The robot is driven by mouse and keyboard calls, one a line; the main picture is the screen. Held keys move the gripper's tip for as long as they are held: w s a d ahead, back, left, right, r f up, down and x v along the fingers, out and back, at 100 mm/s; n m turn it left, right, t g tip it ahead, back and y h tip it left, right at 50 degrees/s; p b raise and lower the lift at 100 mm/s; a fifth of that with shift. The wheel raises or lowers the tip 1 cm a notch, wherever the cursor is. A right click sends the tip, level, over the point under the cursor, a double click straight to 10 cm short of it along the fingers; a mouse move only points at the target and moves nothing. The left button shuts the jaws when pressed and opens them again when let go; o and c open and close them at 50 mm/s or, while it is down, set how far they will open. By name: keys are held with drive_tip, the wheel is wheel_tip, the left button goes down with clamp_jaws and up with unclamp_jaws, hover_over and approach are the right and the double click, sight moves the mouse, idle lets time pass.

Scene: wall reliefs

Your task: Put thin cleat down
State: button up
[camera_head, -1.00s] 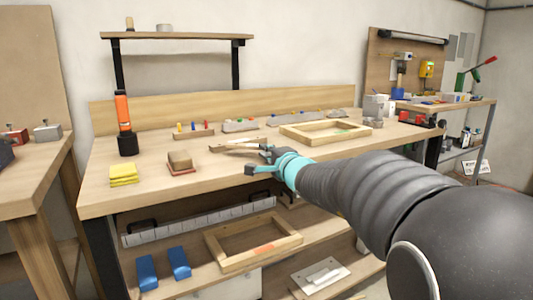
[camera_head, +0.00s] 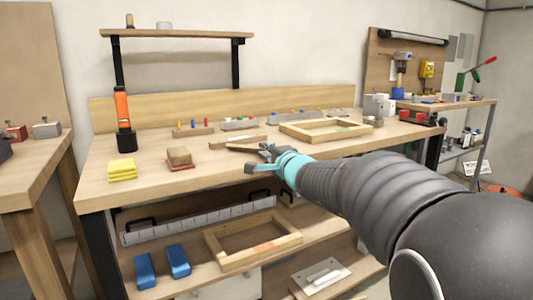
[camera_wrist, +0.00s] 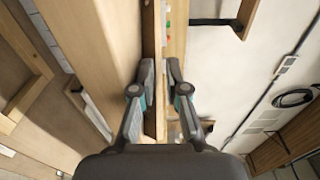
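My gripper (camera_head: 258,160) reaches in from the right, over the front part of the workbench top (camera_head: 215,172). A thin brown wooden strip, apparently the thin cleat (camera_head: 240,148), sticks out to the left from the gripper. In the wrist view my gripper (camera_wrist: 160,68) has its two fingers drawn close together, with a narrow wooden strip (camera_wrist: 160,115) between them. The fingers look shut on it, though the contact faces are hidden. Just behind it, a longer pale wooden strip (camera_head: 225,142) lies on the bench.
A wooden frame (camera_head: 300,137) lies right of the gripper. A sanding block (camera_head: 179,156), yellow pads (camera_head: 122,170) and an orange-and-black bottle (camera_head: 124,120) stand to the left. Several peg holders line the back. Bare bench lies between the block and the gripper.

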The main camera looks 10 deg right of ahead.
drive_tip(key=shift+f, duration=0.15)
drive_tip(key=r+p, duration=0.1)
drive_tip(key=p, duration=0.1)
drive_tip(key=shift+r+p, duration=0.3)
drive_tip(key=shift+p, duration=0.1)
drive_tip(key=b+v, duration=0.2)
drive_tip(key=v, duration=0.9)
drive_tip(key=s+a+f+n+g+y, duration=0.1)
drive_tip(key=s+a+f+n+g, duration=0.4)
drive_tip(key=s, duration=0.3)
drive_tip(key=s+a+f+n+g+y, duration=0.1)
drive_tip(key=s+a+f+n+g, duration=0.2)
drive_tip(key=s+a+f+n, duration=0.45)
drive_tip(key=s+d+f+n+g+h, duration=0.2)
drive_tip(key=s+d+f+h, duration=0.4)
drive_tip(key=s, duration=0.7)
drive_tip(key=d+f+g, duration=0.1)
drive_tip(key=d+f, duration=0.1)
drive_tip(key=d, duration=0.2)
drive_tip(key=shift+s+d+n+g, duration=0.25)
drive_tip(key=shift+n+g, duration=0.05)
drive_tip(key=shift+n, duration=0.05)
